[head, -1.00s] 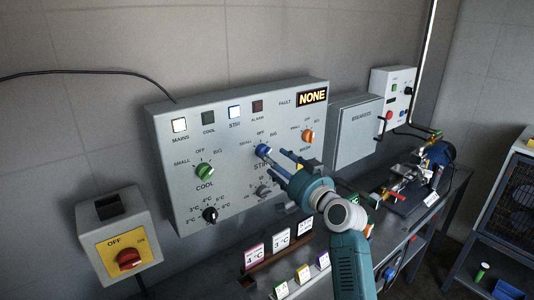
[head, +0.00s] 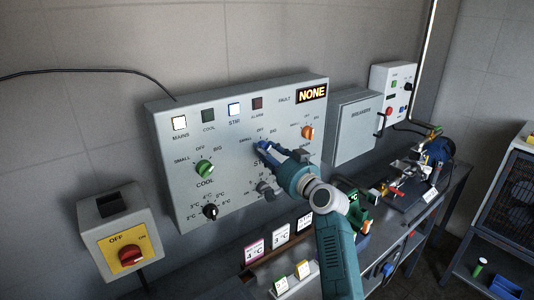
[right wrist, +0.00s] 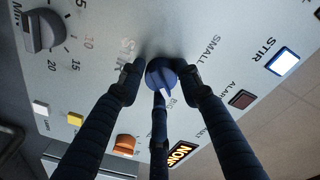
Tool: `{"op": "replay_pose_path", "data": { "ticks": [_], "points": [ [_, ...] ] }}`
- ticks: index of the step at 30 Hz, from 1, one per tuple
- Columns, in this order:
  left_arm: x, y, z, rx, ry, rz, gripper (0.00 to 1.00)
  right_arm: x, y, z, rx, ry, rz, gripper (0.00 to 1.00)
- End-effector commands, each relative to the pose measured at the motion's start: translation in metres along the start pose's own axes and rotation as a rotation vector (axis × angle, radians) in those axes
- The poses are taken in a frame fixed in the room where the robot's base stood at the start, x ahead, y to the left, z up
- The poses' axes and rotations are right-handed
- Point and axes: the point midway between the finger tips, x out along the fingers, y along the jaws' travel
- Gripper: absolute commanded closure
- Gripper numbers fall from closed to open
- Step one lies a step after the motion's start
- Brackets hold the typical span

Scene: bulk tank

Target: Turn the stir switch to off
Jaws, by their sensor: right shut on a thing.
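The blue stir switch knob (head: 262,146) is on the grey control panel (head: 236,183), in the row between the green cool knob and the orange knob. My right gripper (head: 268,150) is at it, and its fingers partly hide it in the head view. In the right wrist view the blue knob (right wrist: 160,74) sits between the dark fingers of the gripper (right wrist: 161,78), which are shut on it. Its white pointer is close to the BIG label; the OFF label is hidden there. The STIR lamp (head: 234,110) is lit. My left gripper is not in view.
A green cool knob (head: 204,169) and an orange knob (head: 308,132) flank the stir knob. A grey knob (head: 264,188) is just below my gripper. A mains box (head: 122,236) with a red handle is at left. Cards stand on the bench below.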

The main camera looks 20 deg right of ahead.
Motion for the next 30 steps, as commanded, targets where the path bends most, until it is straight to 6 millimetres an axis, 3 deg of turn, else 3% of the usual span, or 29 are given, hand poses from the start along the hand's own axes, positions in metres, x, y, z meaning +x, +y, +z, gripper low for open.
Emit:
{"op": "replay_pose_path", "data": {
  "ticks": [11, 30],
  "points": [
    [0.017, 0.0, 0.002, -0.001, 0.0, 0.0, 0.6, 0.0, 0.003, 0.004, -0.096, 0.005, -0.005, 0.92],
    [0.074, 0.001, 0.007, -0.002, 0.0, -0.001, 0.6, 0.0, 0.006, 0.006, -0.625, 0.039, -0.034, 0.92]
  ]
}}
